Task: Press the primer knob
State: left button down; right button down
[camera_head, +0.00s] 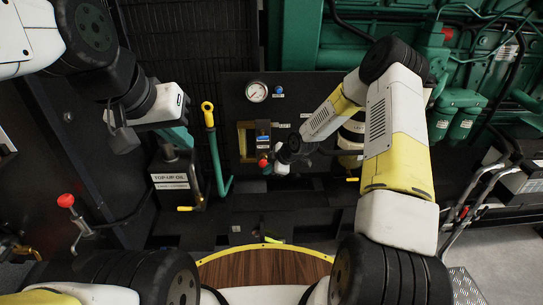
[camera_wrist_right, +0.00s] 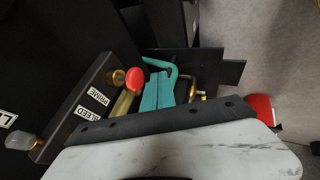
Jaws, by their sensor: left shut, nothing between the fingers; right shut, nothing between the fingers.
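The primer knob (camera_wrist_right: 135,78) is a red ball on a brass stem beside a dark plate with PRIME and BLEED labels. It also shows small in the head view (camera_head: 262,163), close to my right gripper. My right gripper (camera_wrist_right: 160,78) shows as two teal fingers, shut and empty, just right of the red knob in the wrist view. I cannot tell whether they touch it. In the head view the right wrist hides part of this area. My left gripper (camera_head: 180,138) is shut and empty above the black top-up oil box, well left of the knob.
A pressure gauge (camera_head: 256,92) sits on the dark panel above the knob. A green lever with a yellow end (camera_head: 208,108) stands between my grippers. The top-up oil box (camera_head: 176,180) is at left. A green engine (camera_head: 475,70) fills the upper right.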

aim_at(263, 162)
jog(key=shift+w+a+r, duration=0.1)
jog(key=shift+w, duration=1.2)
jog(key=shift+w, duration=1.3)
